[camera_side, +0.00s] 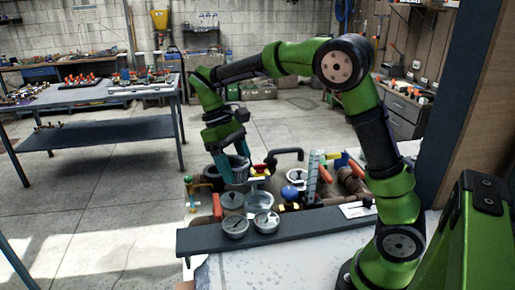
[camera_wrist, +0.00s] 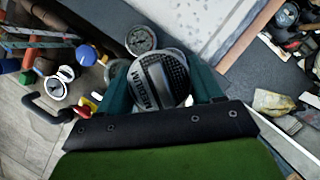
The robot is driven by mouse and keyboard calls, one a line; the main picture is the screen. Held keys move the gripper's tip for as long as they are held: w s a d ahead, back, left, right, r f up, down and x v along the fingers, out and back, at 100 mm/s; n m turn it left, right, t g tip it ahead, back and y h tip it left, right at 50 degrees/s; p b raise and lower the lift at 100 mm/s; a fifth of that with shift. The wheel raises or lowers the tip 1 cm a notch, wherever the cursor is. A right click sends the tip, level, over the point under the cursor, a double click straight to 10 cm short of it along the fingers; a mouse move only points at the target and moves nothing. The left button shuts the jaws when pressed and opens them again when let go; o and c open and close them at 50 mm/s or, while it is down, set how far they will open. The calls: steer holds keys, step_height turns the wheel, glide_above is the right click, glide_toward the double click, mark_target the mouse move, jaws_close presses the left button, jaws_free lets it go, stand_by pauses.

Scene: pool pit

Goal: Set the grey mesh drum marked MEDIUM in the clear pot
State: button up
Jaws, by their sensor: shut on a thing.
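My gripper (camera_side: 229,170) has its teal fingers shut on the grey mesh drum (camera_side: 238,163). In the wrist view the drum (camera_wrist: 158,80) sits between the two fingers, with raised lettering along its face, partly readable as MEDIUM. In the side view two clear round vessels stand below the gripper: one at left (camera_side: 232,199) and one at right (camera_side: 259,200). I cannot tell for sure which is the clear pot. The drum is held above them, apart from them as far as I can see. In the wrist view the drum hides most of what lies beneath, with pale clear rims showing around it.
A black bent pipe (camera_side: 287,153) rises behind.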

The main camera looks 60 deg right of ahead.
step_height(320, 180, up, 4)
steer(key=shift+r, duration=0.15)
steer(key=s+d+m+t+y, duration=0.2)
steer(key=d+m, duration=0.9)
steer(key=d, duration=1.6)
steer(key=shift+s+d+y, duration=0.4)
steer(key=shift+s+y, duration=0.45)
steer(key=shift+y, duration=0.05)
step_height(320, 180, down, 33)
steer(key=shift+d+r, duration=0.15)
steer(key=o, duration=1.1)
steer(key=shift+c, duration=0.2)
